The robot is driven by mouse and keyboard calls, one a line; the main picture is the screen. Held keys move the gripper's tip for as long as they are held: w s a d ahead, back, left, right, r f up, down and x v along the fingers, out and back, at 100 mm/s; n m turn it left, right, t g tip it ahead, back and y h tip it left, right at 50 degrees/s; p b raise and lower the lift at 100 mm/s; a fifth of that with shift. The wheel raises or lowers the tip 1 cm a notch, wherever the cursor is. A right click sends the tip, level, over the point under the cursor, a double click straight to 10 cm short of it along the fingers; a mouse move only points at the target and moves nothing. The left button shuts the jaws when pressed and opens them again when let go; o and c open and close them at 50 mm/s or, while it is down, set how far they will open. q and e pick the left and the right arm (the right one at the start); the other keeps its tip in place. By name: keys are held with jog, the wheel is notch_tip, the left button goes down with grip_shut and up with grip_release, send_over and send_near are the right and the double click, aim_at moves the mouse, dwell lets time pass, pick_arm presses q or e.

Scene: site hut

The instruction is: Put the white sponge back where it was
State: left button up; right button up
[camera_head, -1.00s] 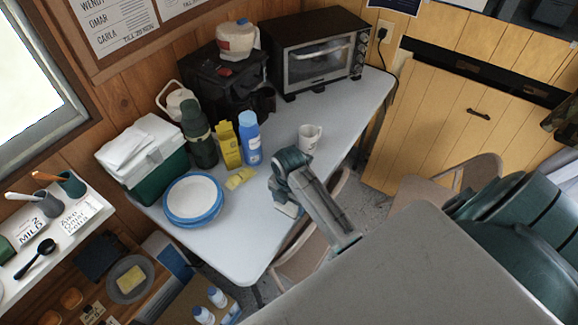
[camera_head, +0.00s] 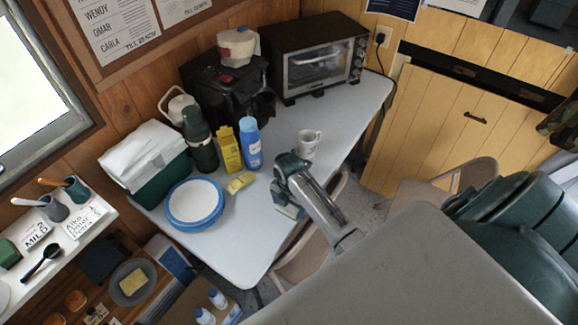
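I cannot make out a white sponge for certain in the head view. A yellow sponge-like block (camera_head: 240,182) lies on the grey table (camera_head: 240,245), beside the blue-rimmed white plates (camera_head: 194,201). My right gripper (camera_head: 288,211) points down over the table's front part, right of the plates and in front of the mug. Its fingertips are small and partly hidden by its own body, so I cannot tell whether it is open or holds anything. My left gripper is not in view.
A yellow carton (camera_head: 228,149), blue bottle (camera_head: 249,143), green flask (camera_head: 200,139) and white mug (camera_head: 307,144) stand behind. A green cooler (camera_head: 159,180) is at left, a toaster oven (camera_head: 319,58) at the back. A yellow block (camera_head: 132,281) lies on a grey plate on the lower shelf.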

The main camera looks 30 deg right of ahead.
aim_at(289, 205)
jog(key=shift+o, duration=0.4)
jog(key=shift+r, duration=0.1)
jog(key=shift+r, duration=0.25)
notch_tip(289, 205, up, 12)
jog(key=b, duration=0.3)
jog(key=shift+f, duration=0.2)
